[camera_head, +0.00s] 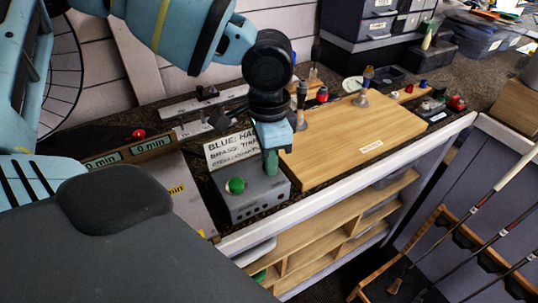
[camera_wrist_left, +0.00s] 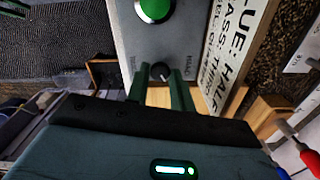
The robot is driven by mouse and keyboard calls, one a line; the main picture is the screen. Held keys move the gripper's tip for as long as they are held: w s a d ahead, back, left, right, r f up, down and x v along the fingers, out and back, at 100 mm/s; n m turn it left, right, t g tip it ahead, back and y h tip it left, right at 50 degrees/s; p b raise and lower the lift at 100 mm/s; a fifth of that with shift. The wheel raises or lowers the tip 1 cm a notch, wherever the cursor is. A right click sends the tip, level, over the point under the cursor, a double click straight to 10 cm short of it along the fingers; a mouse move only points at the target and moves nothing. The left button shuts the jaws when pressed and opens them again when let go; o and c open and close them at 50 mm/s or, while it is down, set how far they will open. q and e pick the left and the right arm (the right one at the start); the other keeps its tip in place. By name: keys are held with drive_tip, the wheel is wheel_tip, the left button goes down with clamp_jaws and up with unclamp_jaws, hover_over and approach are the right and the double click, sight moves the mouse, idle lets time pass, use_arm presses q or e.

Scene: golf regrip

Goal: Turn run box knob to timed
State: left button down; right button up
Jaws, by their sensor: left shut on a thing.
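The run box (camera_head: 245,202) is a grey box on the bench with a green button (camera_head: 236,185) on its top; the button also shows in the wrist view (camera_wrist_left: 154,8). The small dark knob (camera_wrist_left: 161,74) sits on the same face, between lettering too blurred to read. My left gripper (camera_head: 271,163) reaches down to the box's top, right of the button. Its green fingers are shut on the knob, one on each side. The knob is hidden in the head view. Which setting it points to I cannot tell. My right gripper is not in view.
A lettered sign (camera_head: 232,148) stands just behind the box. A wooden board (camera_head: 350,140) lies to the right, with tools behind it. Timer displays reading 0 min (camera_head: 153,145) are at the left. Golf clubs (camera_head: 478,205) lean at the right.

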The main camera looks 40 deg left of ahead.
use_arm(q)
drive_tip(key=m, duration=0.6)
drive_tip(key=shift+m, duration=0.3)
drive_tip(key=m, duration=1.1)
drive_tip(key=shift+m, duration=0.3)
drive_tip(key=m, duration=0.5)
drive_tip(key=shift+m, duration=0.4)
drive_tip(key=c, duration=2.2)
unclamp_jaws()
drive_tip(key=c, duration=1.2)
unclamp_jaws()
drive_tip(key=shift+c, duration=0.2)
